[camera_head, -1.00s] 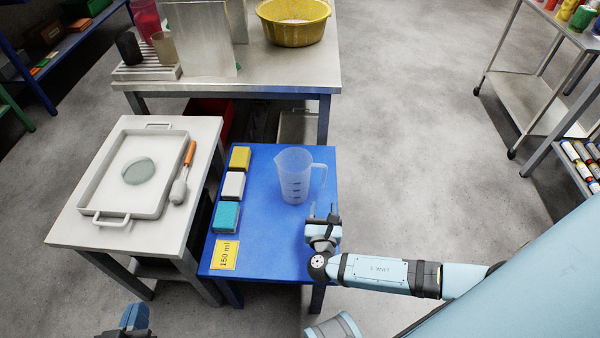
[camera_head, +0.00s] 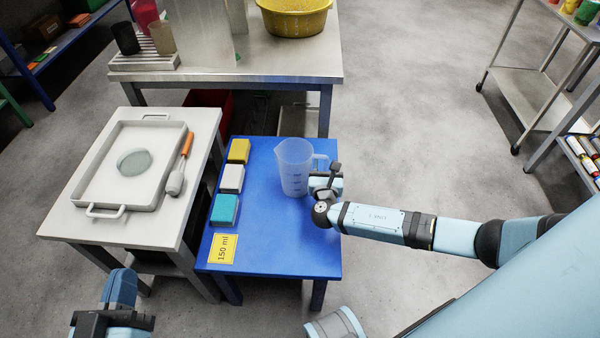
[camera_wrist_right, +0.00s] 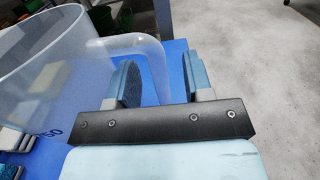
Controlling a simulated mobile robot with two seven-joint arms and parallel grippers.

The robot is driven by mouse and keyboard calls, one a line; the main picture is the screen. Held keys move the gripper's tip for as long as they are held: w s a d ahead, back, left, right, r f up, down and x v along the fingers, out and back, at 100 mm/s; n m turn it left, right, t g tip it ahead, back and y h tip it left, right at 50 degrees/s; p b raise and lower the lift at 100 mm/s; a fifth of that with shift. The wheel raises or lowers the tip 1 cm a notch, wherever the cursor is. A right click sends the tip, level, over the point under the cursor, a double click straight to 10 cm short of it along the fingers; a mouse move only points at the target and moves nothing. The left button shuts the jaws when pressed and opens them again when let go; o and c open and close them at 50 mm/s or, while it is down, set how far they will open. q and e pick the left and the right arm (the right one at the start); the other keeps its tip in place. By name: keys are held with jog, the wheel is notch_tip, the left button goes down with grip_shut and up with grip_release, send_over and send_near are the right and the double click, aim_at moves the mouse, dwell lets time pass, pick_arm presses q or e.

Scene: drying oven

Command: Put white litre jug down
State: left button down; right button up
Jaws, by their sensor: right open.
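The white translucent litre jug (camera_head: 293,168) stands upright on the blue table (camera_head: 270,247), its handle to the right. My right gripper (camera_head: 327,176) is at the handle side of the jug. In the right wrist view the jug (camera_wrist_right: 50,85) fills the left side, and its handle (camera_wrist_right: 150,65) runs down between the two fingers of my open right gripper (camera_wrist_right: 163,82). I cannot tell whether a finger touches the handle. My left gripper (camera_head: 112,322) is at the lower left edge of the head view, away from the jug; its fingers are not clear.
Yellow, white and teal blocks (camera_head: 229,178) and a yellow "150 ml" card (camera_head: 223,249) lie along the table's left side. The left table (camera_head: 75,230) holds a tray (camera_head: 165,128) and an orange-handled tool (camera_head: 187,145). A steel bench (camera_head: 290,68) stands behind.

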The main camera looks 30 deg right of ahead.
grip_shut()
